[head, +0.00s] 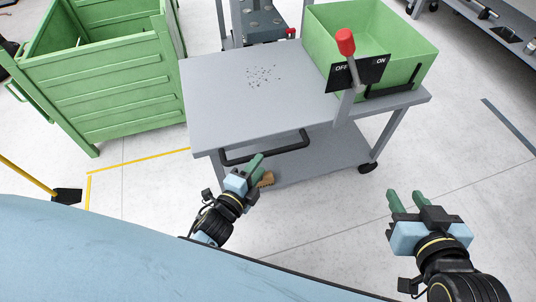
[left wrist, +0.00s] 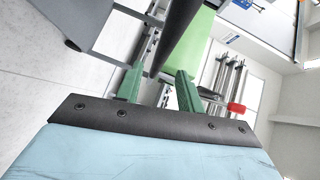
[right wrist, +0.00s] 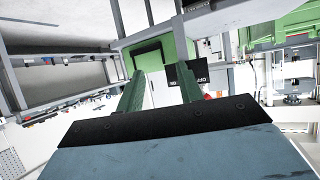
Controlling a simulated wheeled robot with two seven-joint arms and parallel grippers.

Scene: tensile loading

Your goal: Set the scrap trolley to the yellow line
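The grey scrap trolley (head: 230,105) carries a green bin (head: 415,60) at its back right. A black handle (head: 268,152) runs along its front edge. A lever with a red knob (head: 345,42) leans toward the OFF side of a black OFF/ON plate (head: 372,76). The yellow line (head: 135,162) on the floor forms a corner left of the trolley. My left gripper (head: 258,164) is open just in front of the handle; in the left wrist view the dark handle (left wrist: 185,35) shows between or just beyond its fingertips; contact cannot be told. My right gripper (head: 405,196) is open and empty, right of the trolley.
A large green crate (head: 125,95) stands left of the trolley. A black-ended tool with a yellow shaft (head: 30,178) lies at the far left. A grey bench (head: 500,30) is at the top right. Floor right of the trolley is clear. A brown object (head: 267,179) shows beside my left gripper.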

